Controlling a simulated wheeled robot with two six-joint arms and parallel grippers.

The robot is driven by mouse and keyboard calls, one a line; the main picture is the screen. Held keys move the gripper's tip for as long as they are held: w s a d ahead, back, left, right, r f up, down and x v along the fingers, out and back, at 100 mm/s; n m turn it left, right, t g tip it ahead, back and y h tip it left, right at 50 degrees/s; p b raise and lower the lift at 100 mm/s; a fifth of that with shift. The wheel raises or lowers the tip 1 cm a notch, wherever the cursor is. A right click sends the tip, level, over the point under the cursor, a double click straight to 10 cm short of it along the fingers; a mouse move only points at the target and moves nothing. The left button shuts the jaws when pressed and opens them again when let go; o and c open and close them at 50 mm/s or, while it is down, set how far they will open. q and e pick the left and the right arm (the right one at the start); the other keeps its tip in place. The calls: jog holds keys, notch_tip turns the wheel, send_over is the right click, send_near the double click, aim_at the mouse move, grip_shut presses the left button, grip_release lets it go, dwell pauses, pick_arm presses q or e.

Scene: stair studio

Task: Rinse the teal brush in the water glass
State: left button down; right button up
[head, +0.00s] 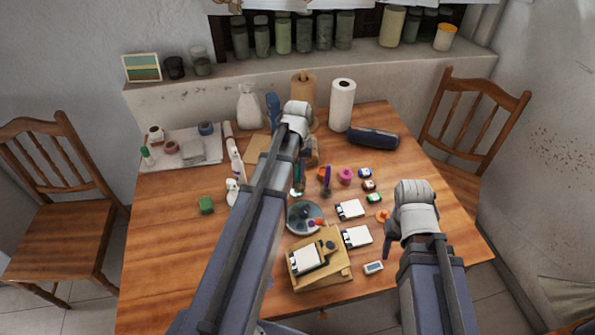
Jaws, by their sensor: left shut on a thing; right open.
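My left gripper (309,158) is beyond the middle of the table, pointing down, with my arm across the view. It is shut on a thin teal shape, which looks like the teal brush (300,174). The brush hangs roughly upright, and its upper part is hidden by the gripper. A pale, clear shape at its lower end looks like the water glass (296,191), partly hidden behind my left arm. I cannot tell whether the brush tip is inside the glass. My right gripper (387,244) is open near the right front of the table, mostly hidden by its wrist.
A round grey palette (303,216), a wooden box (333,270) and white-topped boxes (357,236) lie near the front. A purple brush (327,178) stands close to the right of the teal one. Small paint pots (345,176) are further right. The table's left front is clear.

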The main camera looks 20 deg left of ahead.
pick_arm(q)
jog(key=shift+s+d, duration=0.15)
jog(key=shift+s, duration=0.1)
jog(key=shift+w, duration=0.1)
dwell(0.3)
jog(key=shift+w+a, duration=0.35)
jog(key=shift+w, duration=0.05)
jog(key=shift+d, duration=0.45)
jog(key=shift+s+a, duration=0.15)
jog(key=shift+s+a, duration=0.3)
jog(key=shift+a, duration=0.05)
jog(key=shift+w+d, duration=0.2)
jog(key=shift+d, duration=0.05)
dwell(0.4)
jog(key=shift+r, duration=0.1)
jog(key=shift+r+p, duration=3.65)
jog(key=shift+p, duration=0.1)
